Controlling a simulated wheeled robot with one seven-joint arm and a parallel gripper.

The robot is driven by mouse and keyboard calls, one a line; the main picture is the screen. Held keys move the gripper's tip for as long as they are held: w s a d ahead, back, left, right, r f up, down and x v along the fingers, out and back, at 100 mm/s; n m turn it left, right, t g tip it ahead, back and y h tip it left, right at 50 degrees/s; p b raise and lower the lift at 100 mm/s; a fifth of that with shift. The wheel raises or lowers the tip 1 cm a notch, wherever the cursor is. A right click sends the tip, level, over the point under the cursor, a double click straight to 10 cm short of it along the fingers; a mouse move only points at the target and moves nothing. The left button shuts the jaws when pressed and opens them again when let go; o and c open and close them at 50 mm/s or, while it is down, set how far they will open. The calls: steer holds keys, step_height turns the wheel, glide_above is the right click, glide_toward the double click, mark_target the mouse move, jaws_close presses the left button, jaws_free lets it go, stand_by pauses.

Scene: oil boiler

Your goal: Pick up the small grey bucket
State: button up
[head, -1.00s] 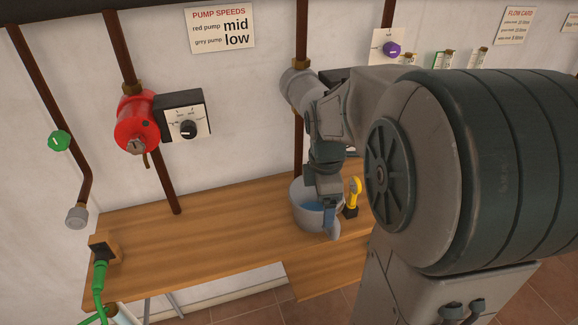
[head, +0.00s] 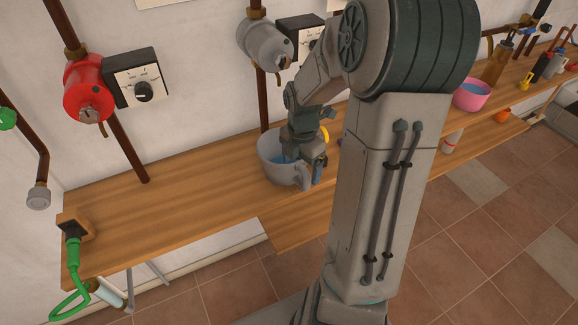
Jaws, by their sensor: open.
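The small grey bucket (head: 268,160) stands upright on the wooden bench, below the grey pump, with blue liquid showing inside. Its handle side faces the front right. My gripper (head: 314,178) is at the bucket's right front rim, pointing down, with its fingers beside the handle. The jaws are open. Whether a finger touches the bucket cannot be told, since the wrist hides part of the rim.
The wooden bench (head: 170,205) is clear to the left of the bucket. A yellow-handled tool (head: 324,134) is close behind my gripper. A pink bucket (head: 471,97) and several bottles stand further right.

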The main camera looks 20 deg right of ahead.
mark_target(301, 183)
steer(key=shift+s+f+b, duration=0.2)
steer(key=shift+f+b, duration=0.1)
steer(key=shift+f, duration=2.45)
steer(key=c, duration=1.3)
